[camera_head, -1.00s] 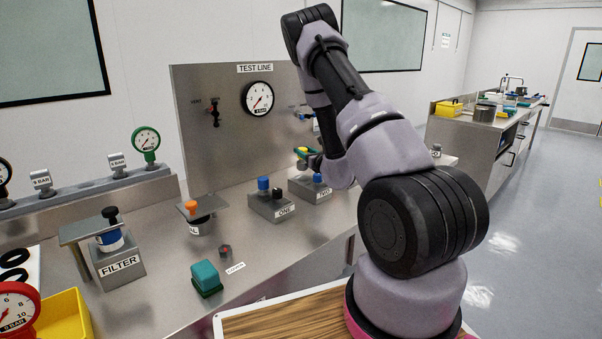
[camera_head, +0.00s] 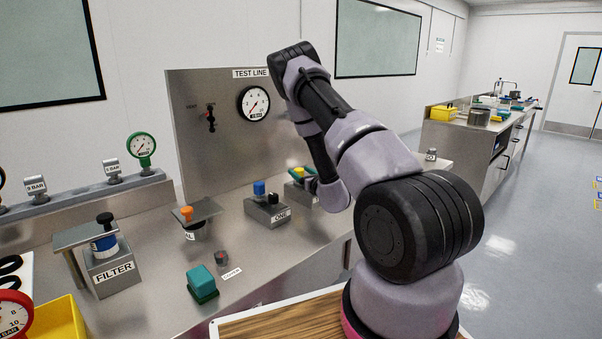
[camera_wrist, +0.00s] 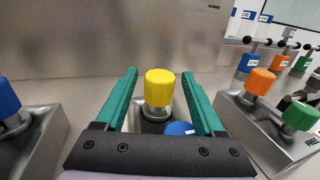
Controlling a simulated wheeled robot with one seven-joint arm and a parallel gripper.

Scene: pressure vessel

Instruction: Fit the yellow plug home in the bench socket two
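The yellow plug (camera_wrist: 158,88) stands upright between my gripper's (camera_wrist: 160,74) two teal fingers in the wrist view. A gap shows on each side of it, so the fingers look open around it. A metal collar shows under the yellow cap, and how deep the plug sits cannot be told. In the head view the yellow plug (camera_head: 299,171) is over the rear of bench socket two (camera_head: 296,190), the right-hand metal block, with my gripper (camera_head: 303,174) at it. A blue cap (camera_wrist: 180,128) is on the same block, partly behind my gripper.
Block ONE (camera_head: 266,213), with blue and black caps, stands close on the left. In the wrist view, a metal block with orange (camera_wrist: 260,82) and green (camera_wrist: 300,116) caps stands close on the right. The steel test-line panel (camera_head: 205,150) rises behind.

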